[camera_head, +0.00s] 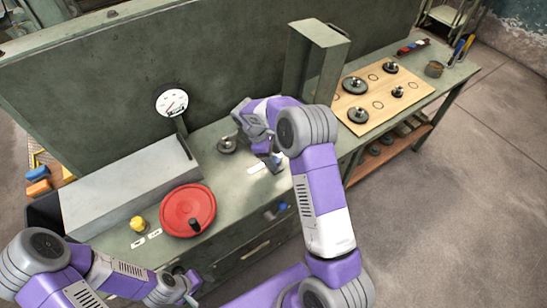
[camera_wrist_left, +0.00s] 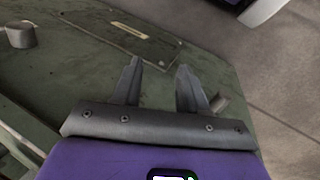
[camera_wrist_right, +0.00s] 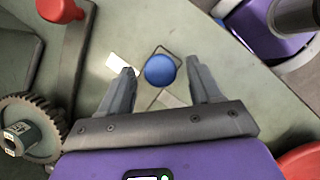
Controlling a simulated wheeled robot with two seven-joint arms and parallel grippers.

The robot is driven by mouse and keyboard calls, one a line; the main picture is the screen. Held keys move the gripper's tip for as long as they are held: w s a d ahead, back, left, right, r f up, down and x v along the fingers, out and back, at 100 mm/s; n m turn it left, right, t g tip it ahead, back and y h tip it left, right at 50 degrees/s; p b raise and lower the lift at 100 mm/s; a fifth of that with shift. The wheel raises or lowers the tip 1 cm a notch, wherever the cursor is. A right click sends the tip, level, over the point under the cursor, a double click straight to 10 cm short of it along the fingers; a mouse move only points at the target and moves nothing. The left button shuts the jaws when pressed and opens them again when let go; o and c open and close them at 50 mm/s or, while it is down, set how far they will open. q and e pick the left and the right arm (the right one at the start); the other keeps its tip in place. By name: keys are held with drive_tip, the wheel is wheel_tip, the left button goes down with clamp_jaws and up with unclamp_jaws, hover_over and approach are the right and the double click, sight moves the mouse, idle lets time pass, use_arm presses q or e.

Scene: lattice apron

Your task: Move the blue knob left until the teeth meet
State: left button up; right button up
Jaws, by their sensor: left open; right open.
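The blue knob (camera_wrist_right: 160,69) shows in the right wrist view, over a slot in the green bench top, between the fingers of my right gripper (camera_wrist_right: 160,66). The fingers are open and stand apart on either side of it; I cannot tell whether they touch it. In the head view my right gripper (camera_head: 274,162) is low over the bench and hides the knob. A toothed gear (camera_wrist_right: 30,125) lies at lower left in the right wrist view; it also shows left of the gripper in the head view (camera_head: 228,145). My left gripper (camera_head: 187,286) is open and empty by the bench front.
A red wheel (camera_head: 188,210), yellow knob (camera_head: 138,224) and metal box (camera_head: 130,190) are on the left. A gauge (camera_head: 171,102) stands behind. A tall green box (camera_head: 312,60) and a wooden board (camera_head: 395,105) with several gears are to the right.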

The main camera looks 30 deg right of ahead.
drive_tip(key=shift+s+d+f, duration=0.1)
drive_tip(key=shift+f, duration=0.2)
clamp_jaws()
drive_tip(key=shift+a+r+p, duration=0.1)
drive_tip(key=shift+a+p, duration=0.2)
drive_tip(key=shift+a, duration=0.7)
unclamp_jaws()
